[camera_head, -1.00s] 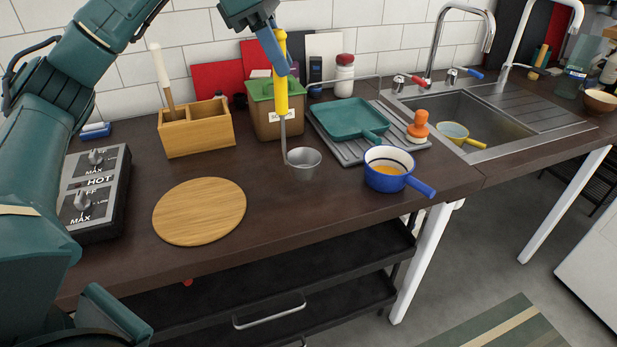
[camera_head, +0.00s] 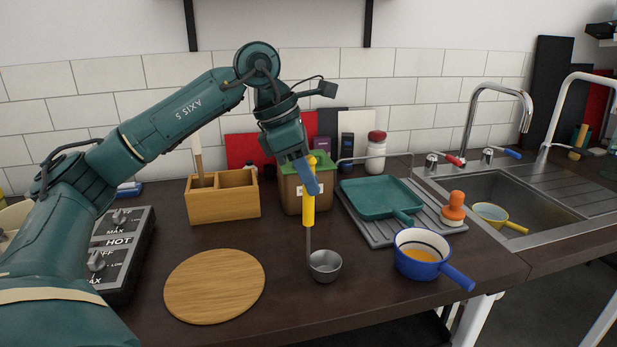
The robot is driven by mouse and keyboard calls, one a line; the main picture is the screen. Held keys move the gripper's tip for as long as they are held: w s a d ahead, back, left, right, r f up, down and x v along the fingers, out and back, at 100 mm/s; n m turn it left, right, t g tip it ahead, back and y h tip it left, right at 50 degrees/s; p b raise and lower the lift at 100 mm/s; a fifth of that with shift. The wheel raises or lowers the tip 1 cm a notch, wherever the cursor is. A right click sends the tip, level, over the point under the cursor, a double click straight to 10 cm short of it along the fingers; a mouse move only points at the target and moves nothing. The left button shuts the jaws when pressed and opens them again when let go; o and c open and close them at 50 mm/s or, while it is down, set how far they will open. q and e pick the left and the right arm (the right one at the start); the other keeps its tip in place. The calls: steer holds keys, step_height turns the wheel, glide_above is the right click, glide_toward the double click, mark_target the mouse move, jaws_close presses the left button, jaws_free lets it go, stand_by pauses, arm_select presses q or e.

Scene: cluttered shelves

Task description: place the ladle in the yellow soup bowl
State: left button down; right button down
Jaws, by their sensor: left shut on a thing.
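My left gripper (camera_head: 309,172) is shut on the yellow handle of the ladle (camera_head: 309,212). The ladle hangs upright with its grey metal cup at the bottom, just over or on the counter; I cannot tell if it touches. A yellow bowl-like pan with a handle (camera_head: 490,213) sits in the sink at the right, well apart from the ladle. A blue pot with orange soup (camera_head: 424,249) stands on the counter, right of the ladle cup. My right gripper is not in view.
A round wooden board (camera_head: 214,287) lies left of the ladle. A green pan (camera_head: 378,197) rests on a grey drying tray (camera_head: 385,235), with an orange brush (camera_head: 454,207) beside it. A wooden box (camera_head: 222,203) and a green-lidded box (camera_head: 291,190) stand behind. The faucet (camera_head: 490,100) rises behind the sink.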

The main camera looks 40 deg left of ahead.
arm_select(q)
steer(key=shift+f, duration=0.2)
steer(key=c, duration=1.3)
jaws_free()
steer(key=shift+r, duration=0.1)
